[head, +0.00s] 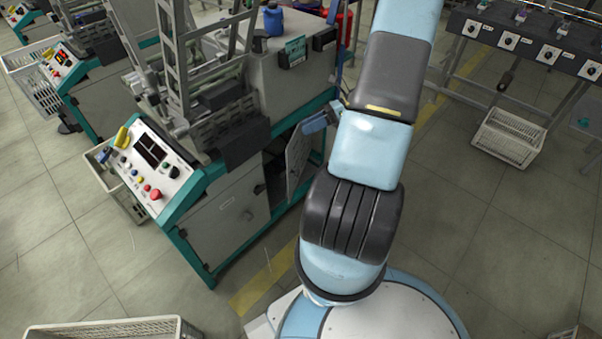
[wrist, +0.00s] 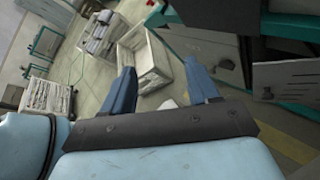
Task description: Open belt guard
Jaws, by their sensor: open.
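The winding machine (head: 228,215) has a grey cabinet body with teal frame edges. A grey slotted panel, which looks like the belt guard (head: 299,160), stands angled outward at the cabinet's right end. A dark opening shows beside it. My gripper (head: 318,124) is at the upper right edge of this panel; whether it touches is unclear. In the wrist view my gripper (wrist: 162,90) has its two blue fingers spread apart with nothing between them. Grey machine panels show at the right of that view, beyond the right finger; which is the guard is hard to tell.
A control panel (head: 150,160) with a red button juts out at the machine's left. A white crate (head: 506,137) stands on the floor at right, and another basket (head: 110,330) at the lower left. White crates (wrist: 143,58) also show beyond my fingers. Floor at right is mostly clear.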

